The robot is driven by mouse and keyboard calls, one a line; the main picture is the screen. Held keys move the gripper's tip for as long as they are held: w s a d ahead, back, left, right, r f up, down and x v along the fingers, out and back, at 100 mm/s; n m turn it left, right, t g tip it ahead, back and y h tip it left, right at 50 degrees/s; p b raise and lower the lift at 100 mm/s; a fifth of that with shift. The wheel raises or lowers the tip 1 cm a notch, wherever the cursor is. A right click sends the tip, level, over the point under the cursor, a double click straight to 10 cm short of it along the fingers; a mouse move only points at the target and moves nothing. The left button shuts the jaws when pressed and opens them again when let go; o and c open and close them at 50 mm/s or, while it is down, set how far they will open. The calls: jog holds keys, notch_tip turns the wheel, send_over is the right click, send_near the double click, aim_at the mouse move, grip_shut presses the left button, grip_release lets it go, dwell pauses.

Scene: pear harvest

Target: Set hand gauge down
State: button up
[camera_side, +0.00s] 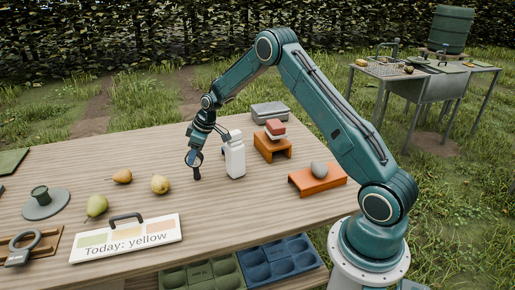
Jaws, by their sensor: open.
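My gripper (194,163) is open, pointing down low over the middle of the wooden table, just left of a white bottle-like container (235,157). Its small dark fingers are hard to make out, and I cannot tell whether they touch anything. A grey ring-shaped tool with a short handle (19,256), which looks like the hand gauge, lies on a brown wooden holder (52,243) at the table's front left, far from my gripper.
A sign (126,239) reading "Today: yellow" stands at the front. Orange stands (318,180) (272,149) and a grey case (270,112) are at right. Green and blue trays (282,262) sit below the front edge.

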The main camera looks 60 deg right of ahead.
jog(key=v, duration=0.9)
dwell(0.4)
